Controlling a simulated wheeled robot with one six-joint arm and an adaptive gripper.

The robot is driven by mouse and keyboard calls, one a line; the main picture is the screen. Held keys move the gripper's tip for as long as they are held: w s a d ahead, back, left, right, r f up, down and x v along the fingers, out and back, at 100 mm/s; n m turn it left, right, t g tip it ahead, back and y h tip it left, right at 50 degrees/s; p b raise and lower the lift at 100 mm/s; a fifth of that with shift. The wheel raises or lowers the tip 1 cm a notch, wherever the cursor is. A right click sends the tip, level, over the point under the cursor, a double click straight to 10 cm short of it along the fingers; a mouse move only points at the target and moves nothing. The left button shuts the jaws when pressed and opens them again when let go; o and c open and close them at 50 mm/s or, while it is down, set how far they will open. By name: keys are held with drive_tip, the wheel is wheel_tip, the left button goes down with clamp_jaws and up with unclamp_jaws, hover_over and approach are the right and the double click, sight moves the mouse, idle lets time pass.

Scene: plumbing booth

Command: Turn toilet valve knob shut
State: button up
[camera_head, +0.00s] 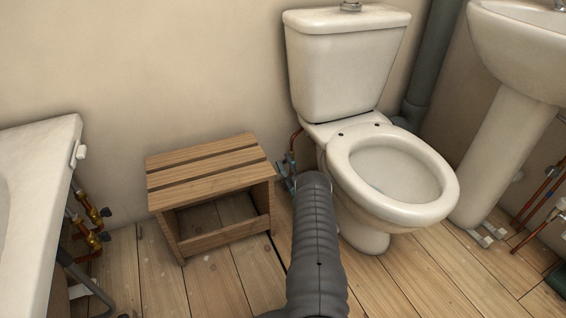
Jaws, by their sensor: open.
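The white toilet (385,170) stands against the back wall with its seat down and its lid not seen. A copper supply pipe (295,139) comes down at the left of the toilet. Below it, small blue-grey valve parts (285,172) show between the stool and my arm. The knob and its turn position are too small to make out. My dark grey arm reaches up from the bottom middle, and its far end is beside these parts. My gripper is hidden beyond the arm, so I cannot see whether it touches the knob.
A wooden stool (205,165) stands close left of the valve. A bathtub (45,150) with brass valves (88,228) is at the left. A pedestal sink (505,150) and copper pipes (540,195) are at the right. Plank floor (440,275) is clear at the front right.

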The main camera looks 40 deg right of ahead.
drive_tip(key=shift+s, duration=0.1)
drive_tip(key=c, duration=1.2)
drive_tip(key=shift+o, duration=0.2)
drive_tip(key=shift+m+t+h, duration=0.6)
drive_tip(key=shift+m+h, duration=0.2)
drive_tip(key=o, duration=1.2)
drive_tip(key=shift+c, duration=0.2)
drive_tip(key=shift+r, duration=0.1)
drive_tip(key=r, duration=0.8)
drive_tip(key=shift+d+r, duration=0.2)
drive_tip(key=shift+r, duration=0.15)
drive_tip(key=shift+a+r, duration=0.15)
drive_tip(key=shift+r, duration=0.45)
